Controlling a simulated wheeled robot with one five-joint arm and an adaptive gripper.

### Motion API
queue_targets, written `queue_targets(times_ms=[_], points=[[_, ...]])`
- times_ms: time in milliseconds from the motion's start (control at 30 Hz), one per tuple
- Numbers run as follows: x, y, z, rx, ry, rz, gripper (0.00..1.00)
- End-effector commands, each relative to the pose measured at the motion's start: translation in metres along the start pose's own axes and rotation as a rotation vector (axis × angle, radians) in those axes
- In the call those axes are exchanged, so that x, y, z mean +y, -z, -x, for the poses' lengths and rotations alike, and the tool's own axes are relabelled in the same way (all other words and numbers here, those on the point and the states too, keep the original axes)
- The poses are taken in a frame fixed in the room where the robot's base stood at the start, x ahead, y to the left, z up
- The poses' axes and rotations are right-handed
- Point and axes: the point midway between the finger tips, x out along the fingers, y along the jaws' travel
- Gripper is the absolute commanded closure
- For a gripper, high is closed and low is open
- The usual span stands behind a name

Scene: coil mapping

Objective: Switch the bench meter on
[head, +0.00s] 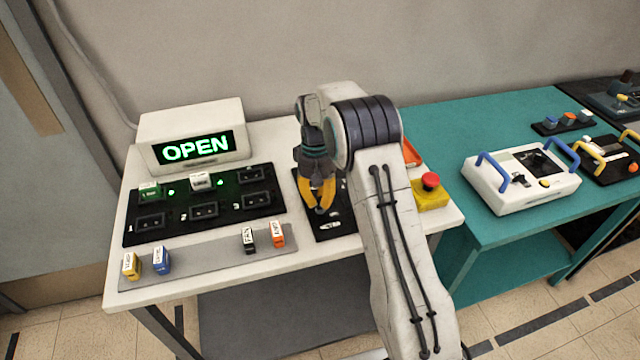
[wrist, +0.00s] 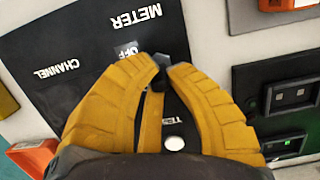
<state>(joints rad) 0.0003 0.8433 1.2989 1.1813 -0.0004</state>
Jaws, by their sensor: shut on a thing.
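The bench meter (head: 190,122) is a white box at the back left of the white table, its display lit with green "OPEN". A black switch panel (head: 333,226) lies right of the sockets. In the wrist view the panel (wrist: 70,38) bears the words METER, CHANNEL and a white OFF label (wrist: 127,49). My gripper (head: 319,209) points down over this panel with its yellow fingers. In the wrist view the fingertips (wrist: 162,72) are closed on a small dark switch knob (wrist: 172,68) beside OFF. A white round button (wrist: 174,143) shows between the fingers. The fingers hide part of the panel.
A black socket board (head: 205,208) holds a green and a white block. A grey strip (head: 205,255) in front carries several coloured blocks. A yellow box with a red button (head: 431,181) stands right of my arm. A teal bench (head: 440,125) with other devices adjoins on the right.

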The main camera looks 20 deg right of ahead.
Motion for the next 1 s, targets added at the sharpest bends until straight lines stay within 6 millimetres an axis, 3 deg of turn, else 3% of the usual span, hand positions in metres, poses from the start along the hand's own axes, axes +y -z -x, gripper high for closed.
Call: queue_targets(times_ms=[1000], points=[[0.000, 0.010, -0.003, -0.292, 0.000, 0.000, 1.00]])
